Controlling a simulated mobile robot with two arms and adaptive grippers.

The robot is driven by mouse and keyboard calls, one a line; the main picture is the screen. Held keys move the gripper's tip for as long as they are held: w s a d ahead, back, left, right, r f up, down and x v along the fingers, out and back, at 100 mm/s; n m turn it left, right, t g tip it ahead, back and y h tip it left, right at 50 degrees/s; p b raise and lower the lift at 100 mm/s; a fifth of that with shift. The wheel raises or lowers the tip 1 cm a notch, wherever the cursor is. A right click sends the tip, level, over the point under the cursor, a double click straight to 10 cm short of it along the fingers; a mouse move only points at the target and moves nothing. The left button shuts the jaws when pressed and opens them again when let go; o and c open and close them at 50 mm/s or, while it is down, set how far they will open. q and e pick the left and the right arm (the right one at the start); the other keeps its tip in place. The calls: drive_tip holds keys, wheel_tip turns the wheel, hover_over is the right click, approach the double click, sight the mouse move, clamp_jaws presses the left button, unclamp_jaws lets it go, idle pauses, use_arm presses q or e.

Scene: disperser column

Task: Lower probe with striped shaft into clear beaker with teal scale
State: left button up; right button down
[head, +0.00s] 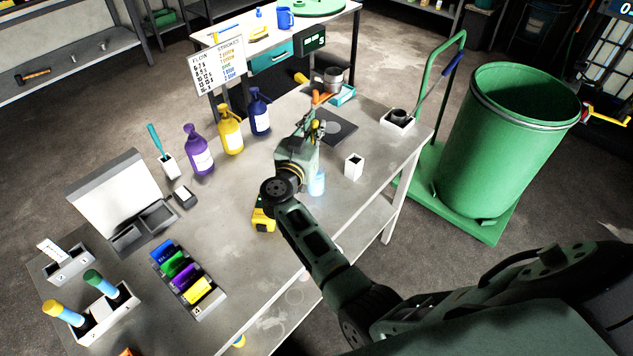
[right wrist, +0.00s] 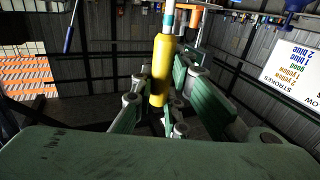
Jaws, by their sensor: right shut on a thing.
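My right gripper (head: 314,132) is shut on a probe above the worktable. In the right wrist view the probe's yellow handle (right wrist: 163,70) stands between the green fingers (right wrist: 160,108), and a teal and white banded shaft (right wrist: 168,18) shows at the top edge. In the head view the gripper and arm hide most of the probe. A small clear, bluish beaker (head: 317,183) stands on the table just below and right of the gripper in the picture. Its scale is too small to read. My left gripper is not in view.
The table (head: 230,275) holds purple (head: 199,155), yellow (head: 230,135) and blue (head: 259,117) bottles. An orange-topped device (head: 320,97) is behind my gripper. A white square holder (head: 354,166) is right of the beaker; a yellow tape measure (head: 263,220) is near my forearm.

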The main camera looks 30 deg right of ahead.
drive_tip(key=shift+f+b, duration=0.6)
drive_tip(key=shift+f, duration=0.6)
drive_tip(key=shift+f+b, duration=1.65)
drive_tip(key=shift+f, duration=0.85)
idle(0.7)
drive_tip(key=c, duration=1.7)
unclamp_jaws()
drive_tip(key=shift+o, duration=0.2)
